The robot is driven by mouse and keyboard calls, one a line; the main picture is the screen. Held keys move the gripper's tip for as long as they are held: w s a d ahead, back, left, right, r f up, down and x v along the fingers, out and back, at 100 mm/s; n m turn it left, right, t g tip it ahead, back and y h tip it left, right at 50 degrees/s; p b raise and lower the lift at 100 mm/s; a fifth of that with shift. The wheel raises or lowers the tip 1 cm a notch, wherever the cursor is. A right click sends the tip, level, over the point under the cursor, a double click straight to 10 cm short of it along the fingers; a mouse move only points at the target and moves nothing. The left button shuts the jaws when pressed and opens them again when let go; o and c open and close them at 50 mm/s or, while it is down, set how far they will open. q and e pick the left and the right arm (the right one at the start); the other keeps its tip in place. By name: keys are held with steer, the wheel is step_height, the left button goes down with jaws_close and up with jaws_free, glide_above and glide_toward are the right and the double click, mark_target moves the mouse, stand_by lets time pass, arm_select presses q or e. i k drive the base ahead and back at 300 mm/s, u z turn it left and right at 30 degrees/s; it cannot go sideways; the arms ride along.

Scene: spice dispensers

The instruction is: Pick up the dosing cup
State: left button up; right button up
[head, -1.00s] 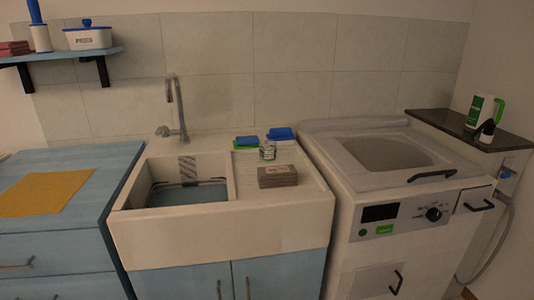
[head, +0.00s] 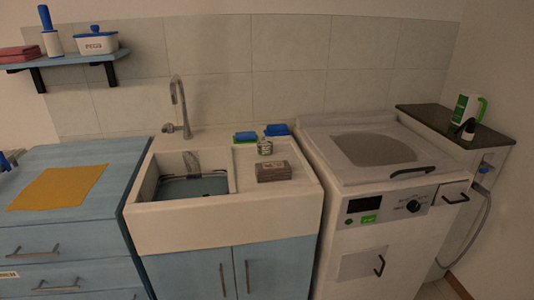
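I cannot clearly make out the dosing cup. A small, clear or silvery cup-like thing (head: 264,146) stands on the sink's drainboard, behind a grey-brown block. A small black and white thing (head: 467,130) stands on the dark ledge at the right, in front of a green and white container with a green handle (head: 469,108). Both are too small to identify. Neither of my grippers is in view.
An orange cloth (head: 58,187) lies on the blue counter (head: 110,155).

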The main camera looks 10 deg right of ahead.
mark_target(265, 144)
steer(key=z, duration=1.05)
steer(key=i, duration=0.9)
steer(key=u, duration=0.4)
